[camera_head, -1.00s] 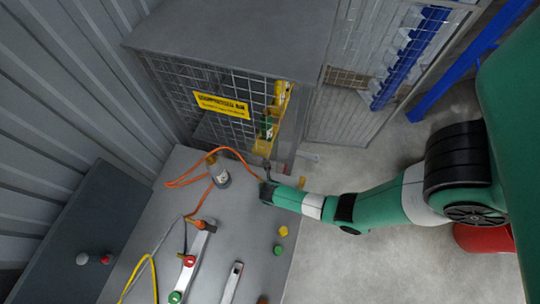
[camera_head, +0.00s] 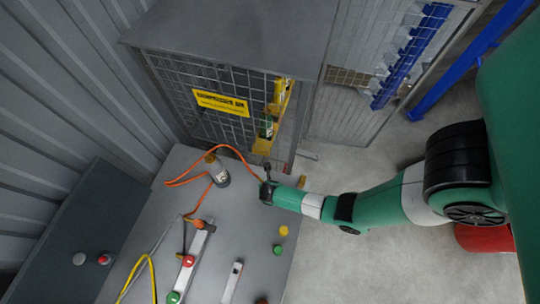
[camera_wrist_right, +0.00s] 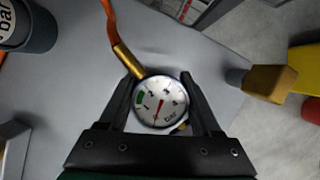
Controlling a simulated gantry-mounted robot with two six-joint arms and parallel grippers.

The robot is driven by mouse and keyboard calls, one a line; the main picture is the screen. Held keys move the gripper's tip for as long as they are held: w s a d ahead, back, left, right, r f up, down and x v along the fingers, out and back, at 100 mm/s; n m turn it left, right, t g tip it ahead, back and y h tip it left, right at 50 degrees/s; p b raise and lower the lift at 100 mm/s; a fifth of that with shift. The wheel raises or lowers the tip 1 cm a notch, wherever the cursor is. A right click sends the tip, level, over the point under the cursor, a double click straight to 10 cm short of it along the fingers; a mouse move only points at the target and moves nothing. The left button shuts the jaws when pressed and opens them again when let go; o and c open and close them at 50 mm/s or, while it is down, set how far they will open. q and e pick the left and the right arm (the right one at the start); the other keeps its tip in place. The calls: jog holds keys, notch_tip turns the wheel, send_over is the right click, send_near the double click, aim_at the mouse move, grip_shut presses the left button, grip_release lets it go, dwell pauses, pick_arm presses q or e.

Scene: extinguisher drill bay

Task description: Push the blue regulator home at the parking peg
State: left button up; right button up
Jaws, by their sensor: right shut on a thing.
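My right gripper (camera_wrist_right: 160,108) is shut on a regulator with a round white dial gauge (camera_wrist_right: 159,101); no blue shows on it. A brass fitting (camera_wrist_right: 129,61) and an orange hose (camera_wrist_right: 109,22) lead from it. In the head view, my right gripper (camera_head: 267,180) is at the bench's far right edge, near the cage; the regulator is too small to make out there. A grey stub with a brass block (camera_wrist_right: 266,82) lies to the right of the jaws, apart from them. I cannot tell whether it is the parking peg. My left gripper is not in view.
A labelled bottle (camera_head: 217,172) stands left of my right gripper, and the orange hose (camera_head: 236,150) arches above it. A mesh cage with a yellow sign (camera_head: 220,103) is behind the bench (camera_head: 232,215). A rail with coloured fittings (camera_head: 190,258) lies on the front left.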

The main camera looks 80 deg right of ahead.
jog(key=o, duration=1.5)
jog(key=shift+p+v, duration=2.2)
jog(key=shift+v, duration=3.6)
